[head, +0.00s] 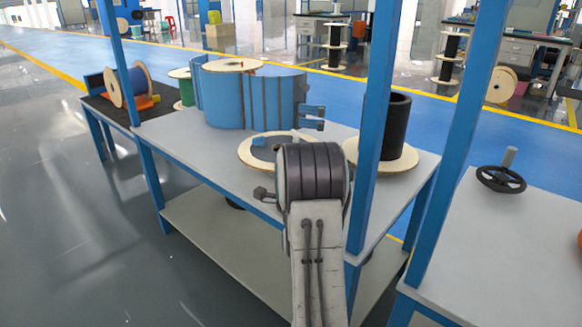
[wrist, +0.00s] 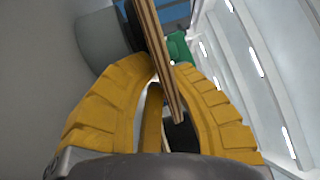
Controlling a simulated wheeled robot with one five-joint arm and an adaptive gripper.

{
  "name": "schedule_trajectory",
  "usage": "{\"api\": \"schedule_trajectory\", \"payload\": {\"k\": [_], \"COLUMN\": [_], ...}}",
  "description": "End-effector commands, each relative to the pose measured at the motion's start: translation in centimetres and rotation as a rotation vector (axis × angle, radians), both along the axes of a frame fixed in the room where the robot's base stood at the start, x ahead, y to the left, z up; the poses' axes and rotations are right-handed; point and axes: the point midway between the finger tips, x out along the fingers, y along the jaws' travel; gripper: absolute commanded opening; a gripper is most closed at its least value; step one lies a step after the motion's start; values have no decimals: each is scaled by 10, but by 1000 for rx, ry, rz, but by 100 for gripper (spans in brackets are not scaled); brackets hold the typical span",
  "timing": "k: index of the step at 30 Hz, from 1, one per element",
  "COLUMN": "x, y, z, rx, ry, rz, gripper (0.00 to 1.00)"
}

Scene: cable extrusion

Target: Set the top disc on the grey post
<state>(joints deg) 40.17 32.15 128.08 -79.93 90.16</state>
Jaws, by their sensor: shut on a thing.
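My gripper (wrist: 165,70) has its yellow fingers shut on the rim of a pale wooden disc (wrist: 153,36), seen edge-on in the wrist view. In the head view my arm hides the gripper. A wooden disc (head: 246,155) shows behind my wrist there, above or on the grey tabletop; I cannot tell its height. It appears to be the held one. The dark grey post (head: 397,128) stands upright to the right on another wooden disc (head: 405,162), partly behind a blue upright. The post's top is bare. The held disc is left of it and apart.
The grey table (head: 190,150) carries a blue curved housing (head: 228,98) behind my wrist. Blue uprights (head: 372,110) stand at the table's right side. A second table with a black handwheel (head: 500,179) is at right. An orange-based spool (head: 128,85) stands far left.

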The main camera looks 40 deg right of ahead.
Motion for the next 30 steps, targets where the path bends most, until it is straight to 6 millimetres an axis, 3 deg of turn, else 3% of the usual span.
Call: {"api": "schedule_trajectory", "payload": {"k": [15, 30], "x": [0, 0], "y": [0, 0], "z": [-3, 8], "rx": [-3, -4], "ry": [-4, -5], "rz": [0, 0], "gripper": [0, 0]}}
